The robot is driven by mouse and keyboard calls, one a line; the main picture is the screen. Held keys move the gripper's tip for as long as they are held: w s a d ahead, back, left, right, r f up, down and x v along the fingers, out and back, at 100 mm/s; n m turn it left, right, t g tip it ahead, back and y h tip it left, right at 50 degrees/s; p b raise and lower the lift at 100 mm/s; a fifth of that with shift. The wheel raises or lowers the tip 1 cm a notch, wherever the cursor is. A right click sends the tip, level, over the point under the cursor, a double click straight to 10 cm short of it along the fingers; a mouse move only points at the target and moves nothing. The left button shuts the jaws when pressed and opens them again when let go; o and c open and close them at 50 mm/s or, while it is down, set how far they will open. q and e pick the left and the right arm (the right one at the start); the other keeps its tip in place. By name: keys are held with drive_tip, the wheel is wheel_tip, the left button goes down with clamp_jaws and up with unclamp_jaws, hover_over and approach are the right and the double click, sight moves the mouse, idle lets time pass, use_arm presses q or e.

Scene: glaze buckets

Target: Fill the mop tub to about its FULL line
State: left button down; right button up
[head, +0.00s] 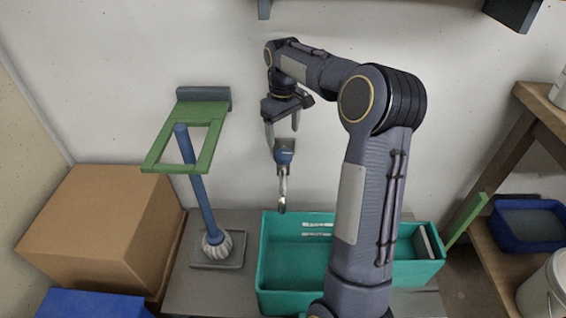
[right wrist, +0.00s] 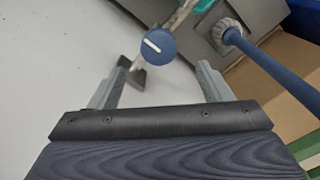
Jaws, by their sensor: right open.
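My right gripper (head: 282,128) is open and empty just above the tap. In the wrist view the knob lies just beyond the gap between the fingertips (right wrist: 161,72). My left gripper is out of view.
A blue-handled mop (head: 197,195) stands on a grey pad left of the tub, through a green wall frame (head: 158,152). A cardboard box (head: 95,215) is farther left. A wooden shelf with a blue bin (head: 510,245) and a white bucket (head: 545,290) stands right.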

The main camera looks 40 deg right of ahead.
sight(283, 153)
wheel_tip(283, 153, down, 8)
drive_tip(key=b, duration=0.2)
drive_tip(key=shift+d+b, duration=0.15)
drive_tip(key=shift+b, duration=0.15)
drive_tip(key=c, duration=1)
